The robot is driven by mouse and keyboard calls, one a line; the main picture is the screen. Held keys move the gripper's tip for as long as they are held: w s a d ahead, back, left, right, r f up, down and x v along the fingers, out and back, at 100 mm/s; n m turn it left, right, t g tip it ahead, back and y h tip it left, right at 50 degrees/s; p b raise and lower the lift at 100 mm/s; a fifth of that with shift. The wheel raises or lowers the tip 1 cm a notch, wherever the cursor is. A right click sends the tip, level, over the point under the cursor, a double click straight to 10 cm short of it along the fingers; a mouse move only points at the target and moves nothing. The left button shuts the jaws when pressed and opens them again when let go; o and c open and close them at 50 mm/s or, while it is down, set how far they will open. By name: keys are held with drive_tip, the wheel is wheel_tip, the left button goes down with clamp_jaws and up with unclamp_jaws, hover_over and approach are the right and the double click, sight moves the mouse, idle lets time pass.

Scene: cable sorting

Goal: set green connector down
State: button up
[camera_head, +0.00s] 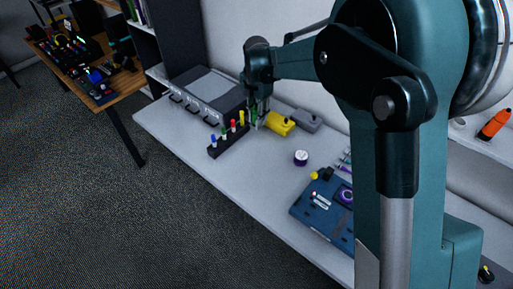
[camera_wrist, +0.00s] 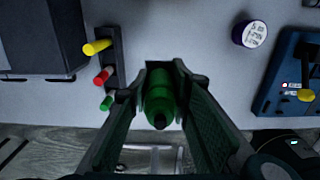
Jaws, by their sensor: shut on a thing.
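A green connector (camera_wrist: 160,100) sits between the fingers of my gripper (camera_wrist: 165,76) in the wrist view, with its dark tip showing. My gripper is shut on it. In the head view, my gripper (camera_head: 257,112) is at the far right end of a black rack (camera_head: 231,142), and a bit of green shows between the fingers. The rack holds upright blue, green, red and yellow connectors in a row. In the wrist view the rack (camera_wrist: 112,55) lies left of my gripper, apart from the held connector. The height of the held connector above the table is hard to tell.
A yellow box (camera_head: 280,124) and a grey box (camera_head: 307,120) stand just right of my gripper. A grey drawer unit (camera_head: 205,94) stands behind the rack. A round purple-and-white item (camera_head: 301,158) and a blue board (camera_head: 322,219) lie nearer. White table (camera_head: 262,180) between is clear.

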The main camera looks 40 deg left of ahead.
drive_tip(key=shift+f, duration=1.85)
drive_tip(key=shift+f, duration=3.1)
drive_tip(key=shift+f, duration=1.85)
drive_tip(key=shift+f+b, duration=0.15)
drive_tip(key=shift+b, duration=0.15)
drive_tip(key=o, duration=0.6)
drive_tip(key=shift+c, duration=0.2)
drive_tip(key=o, duration=0.4)
